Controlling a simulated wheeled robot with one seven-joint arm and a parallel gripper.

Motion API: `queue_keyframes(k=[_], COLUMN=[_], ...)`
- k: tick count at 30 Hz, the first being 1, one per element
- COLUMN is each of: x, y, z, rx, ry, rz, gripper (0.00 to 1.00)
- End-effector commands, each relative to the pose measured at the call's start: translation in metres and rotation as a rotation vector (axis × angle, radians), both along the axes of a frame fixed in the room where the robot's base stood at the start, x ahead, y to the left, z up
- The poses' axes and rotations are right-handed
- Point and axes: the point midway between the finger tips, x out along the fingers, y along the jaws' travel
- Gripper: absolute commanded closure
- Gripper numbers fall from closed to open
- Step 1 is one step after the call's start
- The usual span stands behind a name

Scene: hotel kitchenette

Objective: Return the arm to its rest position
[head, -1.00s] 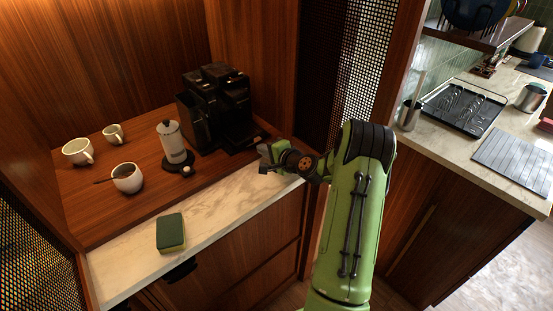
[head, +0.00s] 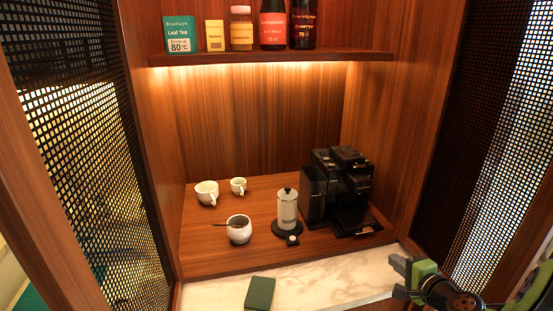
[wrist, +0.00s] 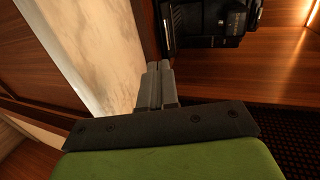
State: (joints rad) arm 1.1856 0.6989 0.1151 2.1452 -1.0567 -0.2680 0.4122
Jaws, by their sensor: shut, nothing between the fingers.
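My gripper (head: 401,279) is at the lower right of the head view, near the right end of the marble counter edge (head: 340,285). Its green and dark wrist shows behind it, and most of my arm is out of the picture. In the wrist view my gripper (wrist: 159,68) has its two grey fingers together with nothing between them. The marble strip (wrist: 90,45) lies to the left of the fingers there, and the black coffee machine (wrist: 208,22) is beyond them at the top.
The coffee machine (head: 345,190), a white frother (head: 287,212), a sugar bowl with a spoon (head: 239,230) and two cups (head: 207,192) (head: 238,186) stand on the wooden surface. A shelf (head: 270,57) with bottles hangs above. Perforated panels flank the niche.

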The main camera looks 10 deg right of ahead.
Motion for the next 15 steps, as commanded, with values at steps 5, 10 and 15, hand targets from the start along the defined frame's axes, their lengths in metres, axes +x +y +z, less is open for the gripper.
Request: queue_keyframes(k=[5, 10, 15], x=[0.009, -0.035, -0.113], y=[0.098, 0.196, 0.248], z=[0.031, 0.061, 0.093], rx=[-0.279, -0.662, -0.982], ry=[0.153, 0.351, 0.482], rz=[0.314, 0.648, 0.849], gripper=[1.00, 1.00, 1.00])
